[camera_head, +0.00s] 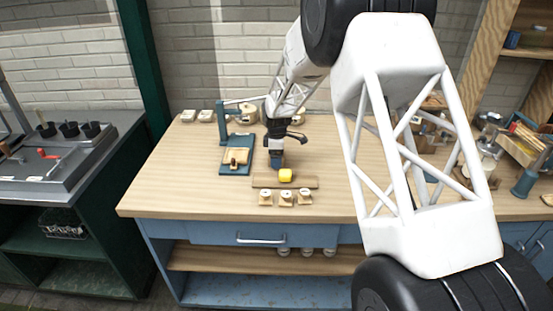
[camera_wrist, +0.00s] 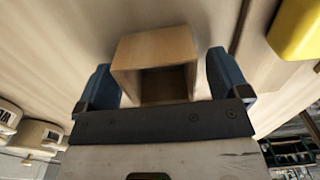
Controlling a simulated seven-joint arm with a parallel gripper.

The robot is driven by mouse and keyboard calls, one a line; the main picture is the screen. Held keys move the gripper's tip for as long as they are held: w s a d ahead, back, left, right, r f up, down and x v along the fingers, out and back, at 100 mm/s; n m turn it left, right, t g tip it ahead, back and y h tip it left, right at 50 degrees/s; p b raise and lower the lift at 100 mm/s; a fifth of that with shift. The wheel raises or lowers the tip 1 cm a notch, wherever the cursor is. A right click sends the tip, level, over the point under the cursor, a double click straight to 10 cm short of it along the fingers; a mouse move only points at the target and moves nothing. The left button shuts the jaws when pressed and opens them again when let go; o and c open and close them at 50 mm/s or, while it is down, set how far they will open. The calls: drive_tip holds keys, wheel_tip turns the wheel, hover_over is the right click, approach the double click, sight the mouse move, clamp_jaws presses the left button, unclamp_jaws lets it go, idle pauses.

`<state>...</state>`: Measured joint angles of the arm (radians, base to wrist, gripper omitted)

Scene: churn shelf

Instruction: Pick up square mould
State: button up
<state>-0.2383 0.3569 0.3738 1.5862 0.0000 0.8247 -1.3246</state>
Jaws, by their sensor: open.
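The square mould (camera_wrist: 155,48) is a hollow, light-wood box with an open side towards the camera in the wrist view. It stands between the two blue fingers of my gripper (camera_wrist: 160,72), one finger on either side. The gripper is open, and a narrow gap shows by the right finger; contact on the left is unclear. In the head view my gripper (camera_head: 277,163) is low over the bench, just behind a yellow block (camera_head: 285,175). The mould cannot be made out there, as the gripper hides that spot.
The yellow block also shows close by on the right in the wrist view (camera_wrist: 297,28). A wooden board (camera_head: 308,182) and several small stamped pieces (camera_head: 285,198) lie in front. A blue press stand (camera_head: 237,165) is to the left. The bench's left front (camera_head: 170,195) is clear.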

idle(0.3)
drive_tip(key=c, duration=1)
drive_tip(key=shift+r, duration=0.1)
wheel_tip(320, 180, up, 10)
idle(0.5)
drive_tip(key=a, duration=1)
drive_tip(key=a+f, duration=0.1)
drive_tip(key=a, duration=0.4)
drive_tip(key=shift+w+a, duration=0.15)
drive_tip(key=shift+a, duration=0.1)
